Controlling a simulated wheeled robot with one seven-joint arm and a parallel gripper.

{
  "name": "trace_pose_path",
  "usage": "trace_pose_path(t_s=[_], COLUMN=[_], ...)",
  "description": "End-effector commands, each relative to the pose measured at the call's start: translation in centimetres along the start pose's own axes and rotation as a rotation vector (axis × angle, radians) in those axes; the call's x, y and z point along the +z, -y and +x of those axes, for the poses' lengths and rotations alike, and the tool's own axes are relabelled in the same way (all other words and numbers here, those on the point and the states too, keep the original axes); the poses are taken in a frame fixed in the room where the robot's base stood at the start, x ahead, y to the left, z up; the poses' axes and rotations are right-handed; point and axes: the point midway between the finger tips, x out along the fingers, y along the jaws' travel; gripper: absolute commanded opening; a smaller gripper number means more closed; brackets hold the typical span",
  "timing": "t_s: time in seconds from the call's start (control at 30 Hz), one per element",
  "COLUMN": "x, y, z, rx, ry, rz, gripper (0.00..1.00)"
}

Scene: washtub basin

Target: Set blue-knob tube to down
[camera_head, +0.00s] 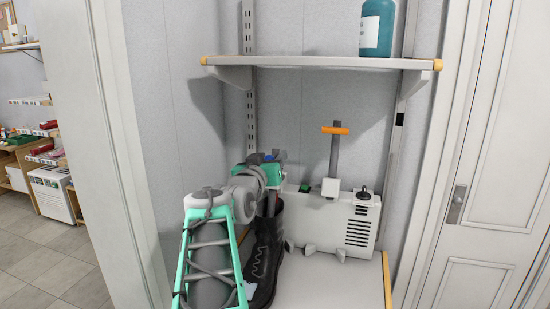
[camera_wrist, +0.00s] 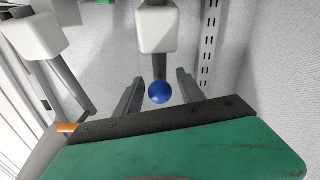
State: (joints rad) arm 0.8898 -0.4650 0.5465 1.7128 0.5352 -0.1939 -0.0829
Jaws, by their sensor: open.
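The blue knob (camera_wrist: 160,92) is a round ball at the end of a grey tube (camera_wrist: 159,64), which comes out of a white block (camera_wrist: 156,30) in the wrist view. My gripper (camera_wrist: 160,75) is open, with one finger on each side of the knob and a visible gap to both. I cannot tell whether the knob lies fully between the fingers in depth. In the head view my arm and wrist cover the left end of the white box (camera_head: 345,222), and the blue-knob tube is mostly hidden there.
An orange-handled tube (camera_head: 335,130) stands upright from another white block (camera_head: 330,188) on the box. A black knob (camera_head: 364,195) is on the box's right. A black shoe (camera_head: 263,255) stands beside my arm. Above is a shelf (camera_head: 320,63) with a teal bottle (camera_head: 376,30).

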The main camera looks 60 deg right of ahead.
Motion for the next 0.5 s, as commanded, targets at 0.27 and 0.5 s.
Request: trace_pose_path(t_s=[0.27,0.5], x=[0.1,0.1], y=[0.0,0.0], z=[-4.0,-4.1], rx=[-0.001,0.000], ry=[0.000,0.001], rz=[0.000,0.000], gripper=[0.46,0.44])
